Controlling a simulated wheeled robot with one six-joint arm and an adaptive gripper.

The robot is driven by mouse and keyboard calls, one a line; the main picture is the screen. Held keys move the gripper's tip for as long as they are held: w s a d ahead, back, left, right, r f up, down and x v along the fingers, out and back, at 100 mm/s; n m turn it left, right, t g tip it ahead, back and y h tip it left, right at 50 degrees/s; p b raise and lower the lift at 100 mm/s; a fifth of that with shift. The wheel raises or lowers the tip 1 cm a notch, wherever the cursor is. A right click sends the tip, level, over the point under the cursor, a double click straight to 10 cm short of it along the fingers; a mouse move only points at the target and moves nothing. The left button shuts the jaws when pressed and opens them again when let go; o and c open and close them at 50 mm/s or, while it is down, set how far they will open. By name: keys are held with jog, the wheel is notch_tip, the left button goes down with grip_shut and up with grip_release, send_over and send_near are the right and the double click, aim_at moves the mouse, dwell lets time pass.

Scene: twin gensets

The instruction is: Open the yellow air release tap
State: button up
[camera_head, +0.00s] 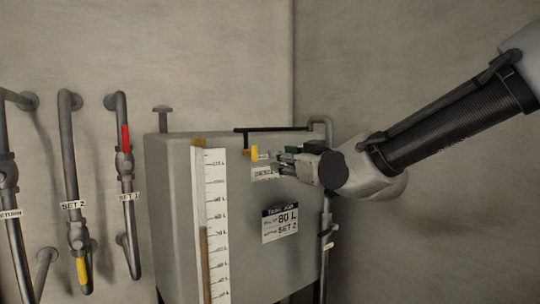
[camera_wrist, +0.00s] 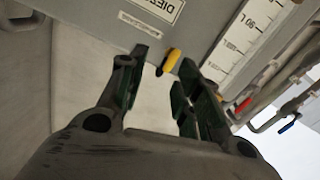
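In the wrist view the yellow handle (camera_wrist: 171,61) shows just beyond and between the two fingertips. My gripper (camera_wrist: 164,68) is open there, with a clear gap between its green-padded fingers. I cannot tell whether either finger touches the handle.
Wall pipes at left have a red handle (camera_head: 126,138) and another yellow handle (camera_head: 82,271). A vertical pipe (camera_head: 326,215) runs along the tank's right side.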

jog(key=w+d+h, duration=0.1)
jog(key=w+d, duration=0.1)
jog(key=d, duration=0.1)
jog(key=g+y, duration=0.2)
jog(key=y, duration=0.2)
send_near(256, 148)
jog(key=x, duration=0.3)
jog(key=shift+n, duration=0.3)
jog(key=x, duration=0.7)
jog(key=shift+w+a+r, duration=0.1)
jog(key=shift+w+a, duration=0.15)
jog(key=shift+w, duration=0.05)
grip_shut()
